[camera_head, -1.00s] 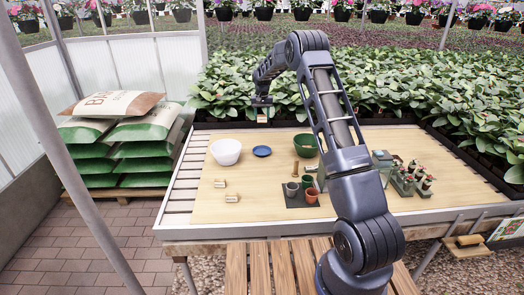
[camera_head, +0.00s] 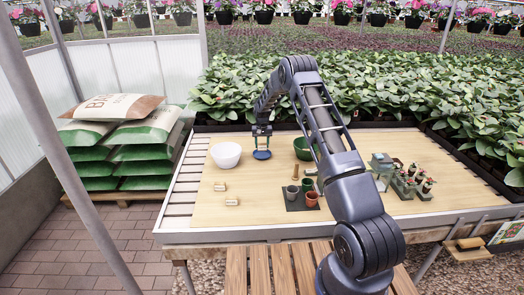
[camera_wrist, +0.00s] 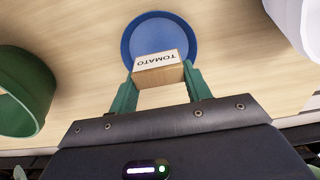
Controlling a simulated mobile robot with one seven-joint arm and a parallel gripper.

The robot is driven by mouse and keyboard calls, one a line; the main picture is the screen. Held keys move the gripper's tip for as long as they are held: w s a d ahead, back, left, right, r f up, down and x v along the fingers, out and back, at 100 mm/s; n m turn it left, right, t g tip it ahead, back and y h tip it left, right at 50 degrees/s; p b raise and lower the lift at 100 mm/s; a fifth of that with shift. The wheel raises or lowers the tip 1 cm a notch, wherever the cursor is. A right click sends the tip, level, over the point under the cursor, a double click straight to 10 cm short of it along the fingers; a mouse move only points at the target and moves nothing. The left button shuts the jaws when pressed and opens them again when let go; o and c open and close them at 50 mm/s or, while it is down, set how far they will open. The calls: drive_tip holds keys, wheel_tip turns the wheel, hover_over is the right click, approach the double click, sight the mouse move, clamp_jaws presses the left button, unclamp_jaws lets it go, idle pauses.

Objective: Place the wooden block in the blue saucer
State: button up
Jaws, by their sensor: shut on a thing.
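My gripper (camera_head: 262,145) is at the blue saucer (camera_head: 262,155), just above or at it. In the wrist view, my gripper (camera_wrist: 160,82) has its green fingers shut on the wooden block (camera_wrist: 158,74), which has a white label reading TOMATO. The blue saucer (camera_wrist: 180,27) shows beyond the block, which covers part of its near side. I cannot tell whether the block touches the saucer. In the head view the block is too small to make out clearly.
A white bowl (camera_head: 226,155) stands left of the saucer and a green bowl (camera_head: 302,148) to its right. Small labelled blocks (camera_head: 231,202) lie front left. A dark tray (camera_head: 297,204) with pots and several potted plants (camera_head: 411,183) are to the right.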

sight(262, 149)
drive_tip(key=shift+f, duration=1.9)
drive_tip(key=shift+f, duration=0.15)
drive_tip(key=o, duration=0.7)
drive_tip(key=shift+c, duration=0.2)
